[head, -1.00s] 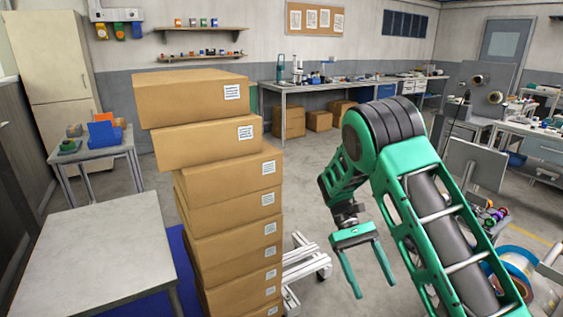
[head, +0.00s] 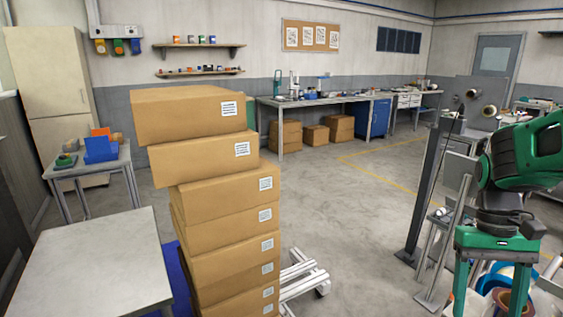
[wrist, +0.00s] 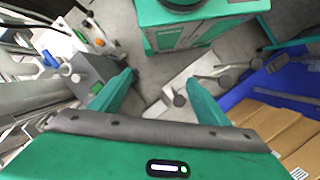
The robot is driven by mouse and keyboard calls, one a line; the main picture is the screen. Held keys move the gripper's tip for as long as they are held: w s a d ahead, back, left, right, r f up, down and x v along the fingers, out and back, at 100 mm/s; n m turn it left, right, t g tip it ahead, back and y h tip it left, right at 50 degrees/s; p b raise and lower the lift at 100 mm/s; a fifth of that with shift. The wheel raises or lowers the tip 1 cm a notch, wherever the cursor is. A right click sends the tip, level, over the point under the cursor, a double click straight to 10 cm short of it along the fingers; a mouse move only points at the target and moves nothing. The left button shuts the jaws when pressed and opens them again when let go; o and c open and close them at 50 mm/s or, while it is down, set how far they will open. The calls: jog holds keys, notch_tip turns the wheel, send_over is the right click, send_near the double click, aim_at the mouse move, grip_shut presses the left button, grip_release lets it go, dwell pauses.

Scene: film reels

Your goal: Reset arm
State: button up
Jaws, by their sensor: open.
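My gripper (head: 489,290) is at the lower right of the head view, with its two green fingers hanging down and apart. It is open, and I see nothing between the fingers. The green arm folds in at the right edge, and part of it lies outside the picture. In the wrist view the gripper's fingers (wrist: 158,92) are spread, with floor and my green and white base parts beyond them.
A tall, uneven stack of cardboard boxes (head: 222,205) stands left of centre, beside a grey table (head: 95,260). A dark metal post (head: 424,185) stands just left of my arm. Film reels (head: 500,280) show behind the gripper. The middle floor is clear.

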jog(key=s+d+m+t, duration=0.1)
jog(key=s+m+t, duration=0.1)
jog(key=s, duration=0.7)
jog(key=shift+d+m+t, duration=0.3)
jog(key=shift+m+t, duration=0.1)
jog(key=shift+t, duration=0.5)
